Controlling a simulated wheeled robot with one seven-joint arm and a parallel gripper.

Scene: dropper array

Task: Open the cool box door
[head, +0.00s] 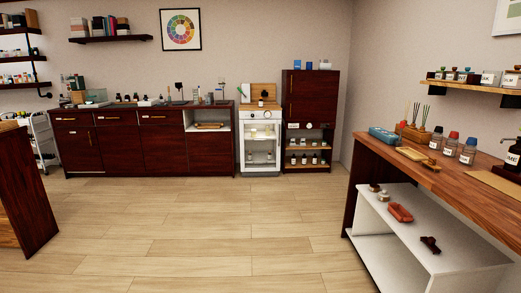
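The likely cool box is a white, waist-high cabinet (242,152) against the far wall, a little right of the picture's middle. Its front has a glass-like panel with pale shelves and small items behind it. The door appears shut, though it is too small to be certain. A round dial or knob shows near its top front. A wooden board and a small dark item stand on top of it. My gripper is not in view, and no part of my arm shows.
Wide wooden floor (200,235) lies clear up to the white cabinet. Dark drawer units (150,150) adjoin it on the left, and a tall dark cabinet (303,95) stands on its right. A wooden counter (440,178) runs along the right. A dark cabinet (25,205) stands at the left edge.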

